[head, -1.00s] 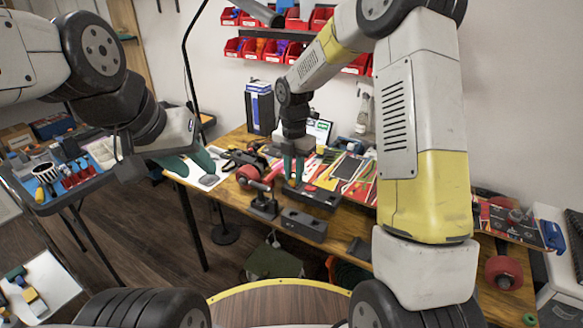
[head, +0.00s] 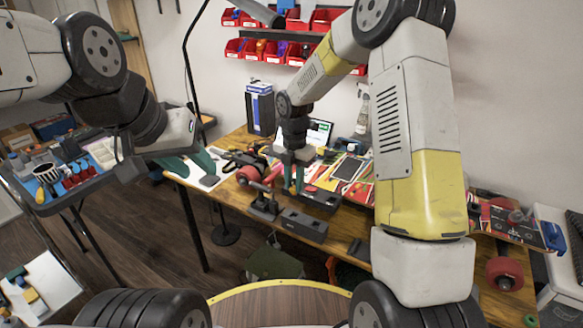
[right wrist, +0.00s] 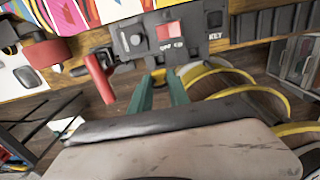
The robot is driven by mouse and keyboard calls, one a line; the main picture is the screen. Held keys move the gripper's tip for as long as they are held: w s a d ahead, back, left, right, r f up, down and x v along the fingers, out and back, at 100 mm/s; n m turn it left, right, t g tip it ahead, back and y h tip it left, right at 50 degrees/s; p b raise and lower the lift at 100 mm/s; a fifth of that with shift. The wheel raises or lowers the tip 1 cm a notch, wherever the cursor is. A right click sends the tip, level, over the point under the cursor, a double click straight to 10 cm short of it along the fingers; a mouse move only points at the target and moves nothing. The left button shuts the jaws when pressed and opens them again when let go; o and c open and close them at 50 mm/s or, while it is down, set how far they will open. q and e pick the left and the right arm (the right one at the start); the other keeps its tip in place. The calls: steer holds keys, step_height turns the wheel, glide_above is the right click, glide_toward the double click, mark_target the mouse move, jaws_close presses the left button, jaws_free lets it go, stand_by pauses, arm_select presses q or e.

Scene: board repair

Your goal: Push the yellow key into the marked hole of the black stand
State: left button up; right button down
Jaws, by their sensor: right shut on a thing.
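My right gripper (head: 293,188) is over the front part of the workbench, with its green fingers pointing down. It is shut on the yellow key (right wrist: 159,75), of which only a small bit shows between the fingertips in the right wrist view. In the right wrist view the black stand (right wrist: 135,52) carries a red switch, and a round hole (right wrist: 214,19) beside the word KEY lies up and right of the fingertips. The key is apart from this hole. My left gripper (head: 197,167) is open and empty at the left.
A skateboard (head: 515,222) is at the right, and red bins (head: 290,50) hang on the wall.

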steer(key=shift+f, duration=3.1)
steer(key=shift+f, duration=1.65)
stand_by(0.9)
steer(key=c, duration=0.9)
jaws_free()
steer(key=shift+r, duration=0.45)
steer(key=shift+r, duration=1.05)
